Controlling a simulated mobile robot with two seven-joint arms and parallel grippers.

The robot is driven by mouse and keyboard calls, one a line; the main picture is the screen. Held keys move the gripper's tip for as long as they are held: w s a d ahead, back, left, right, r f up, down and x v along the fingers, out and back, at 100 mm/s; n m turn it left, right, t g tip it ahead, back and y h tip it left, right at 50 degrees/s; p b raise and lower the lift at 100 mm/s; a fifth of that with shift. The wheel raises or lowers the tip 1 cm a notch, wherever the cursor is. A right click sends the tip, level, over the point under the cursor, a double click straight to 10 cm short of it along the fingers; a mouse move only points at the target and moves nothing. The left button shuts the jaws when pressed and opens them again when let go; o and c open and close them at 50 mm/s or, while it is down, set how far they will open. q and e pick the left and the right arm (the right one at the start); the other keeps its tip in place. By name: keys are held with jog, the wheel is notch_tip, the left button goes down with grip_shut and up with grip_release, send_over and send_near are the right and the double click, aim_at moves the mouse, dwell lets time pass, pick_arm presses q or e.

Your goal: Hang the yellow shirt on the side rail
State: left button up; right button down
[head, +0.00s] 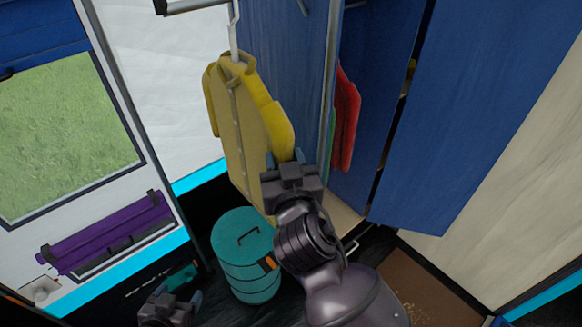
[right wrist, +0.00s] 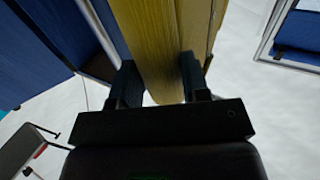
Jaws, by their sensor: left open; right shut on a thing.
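The yellow shirt (head: 240,115) hangs upright on a pale hanger (head: 234,35) left of the blue wardrobe's open door. A dark rail (head: 190,7) shows at the top edge; the hanger's top is cut off, so I cannot tell whether its hook is on the rail. My left gripper (head: 178,296) is open and low at the bottom edge, apart from the shirt.
A red garment (head: 345,120) hangs inside the blue wardrobe (head: 375,105). A teal barrel (head: 243,240) stands on the floor below the shirt. A purple roll (head: 105,232) is on the left wall beneath a window (head: 65,135). White tent wall lies behind the shirt.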

jog(key=shift+w+a, duration=0.4)
jog(key=shift+a, duration=0.05)
jog(key=shift+f+b, duration=1.45)
jog(key=shift+f, duration=0.25)
jog(key=c, duration=0.9)
grip_release()
jog(key=o, duration=0.4)
jog(key=shift+f, duration=0.1)
jog(key=shift+b+v, duration=0.65)
jog(key=shift+v, duration=4.75)
